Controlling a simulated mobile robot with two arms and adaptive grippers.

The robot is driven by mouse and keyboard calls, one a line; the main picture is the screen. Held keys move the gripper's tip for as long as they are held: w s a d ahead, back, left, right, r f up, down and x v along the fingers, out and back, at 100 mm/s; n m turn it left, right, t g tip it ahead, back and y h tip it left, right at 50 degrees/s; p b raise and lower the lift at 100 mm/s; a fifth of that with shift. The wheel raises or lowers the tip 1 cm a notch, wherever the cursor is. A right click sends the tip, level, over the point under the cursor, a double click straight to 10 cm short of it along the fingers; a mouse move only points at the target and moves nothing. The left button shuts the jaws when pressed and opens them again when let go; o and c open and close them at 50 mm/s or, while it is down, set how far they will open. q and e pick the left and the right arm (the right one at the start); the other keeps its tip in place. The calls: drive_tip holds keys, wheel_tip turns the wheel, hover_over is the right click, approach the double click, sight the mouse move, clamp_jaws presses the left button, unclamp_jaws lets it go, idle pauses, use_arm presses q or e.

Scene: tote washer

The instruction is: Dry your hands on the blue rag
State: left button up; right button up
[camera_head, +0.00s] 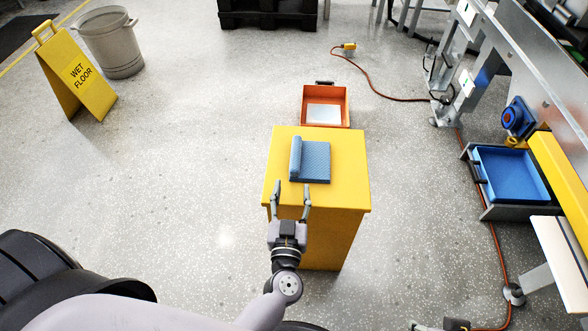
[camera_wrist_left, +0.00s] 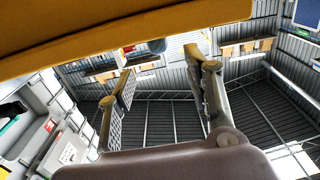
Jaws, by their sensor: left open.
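The blue rag (camera_head: 316,162) lies on top of a yellow cabinet (camera_head: 345,193), with a rolled or folded part along its left side. My left gripper (camera_head: 291,186) is at the cabinet's near edge, just short of the rag. Its two fingers are apart with nothing between them. In the left wrist view the open fingers (camera_wrist_left: 160,85) point toward the far wall, under a yellow edge (camera_wrist_left: 110,30) across the top. The rag cannot be made out for certain in that view. My right gripper is not in view.
An orange bin (camera_head: 325,105) stands behind the cabinet. A blue tray (camera_head: 510,173) and machine frame are at the right. An orange cable (camera_head: 400,99) runs over the floor. A wet floor sign (camera_head: 75,75) and grey bucket (camera_head: 112,45) stand at the far left.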

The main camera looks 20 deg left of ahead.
sight(294, 172)
use_arm(q)
drive_tip(key=x, duration=0.3)
drive_tip(key=shift+w+a, duration=0.1)
drive_tip(key=shift+w, duration=0.25)
drive_tip(key=b+x, duration=0.1)
drive_tip(key=x, duration=0.2)
drive_tip(key=shift+w+f, duration=0.1)
drive_tip(key=shift+w, duration=0.2)
drive_tip(key=shift+w+a, duration=0.2)
drive_tip(key=shift+w, duration=0.3)
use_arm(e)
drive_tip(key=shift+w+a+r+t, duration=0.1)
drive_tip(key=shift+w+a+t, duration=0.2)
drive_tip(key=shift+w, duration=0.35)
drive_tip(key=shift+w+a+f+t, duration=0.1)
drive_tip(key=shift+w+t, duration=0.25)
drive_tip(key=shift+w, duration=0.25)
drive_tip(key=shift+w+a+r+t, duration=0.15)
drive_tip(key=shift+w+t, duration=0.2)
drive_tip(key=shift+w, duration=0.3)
use_arm(q)
drive_tip(key=shift+c, duration=0.3)
clamp_jaws()
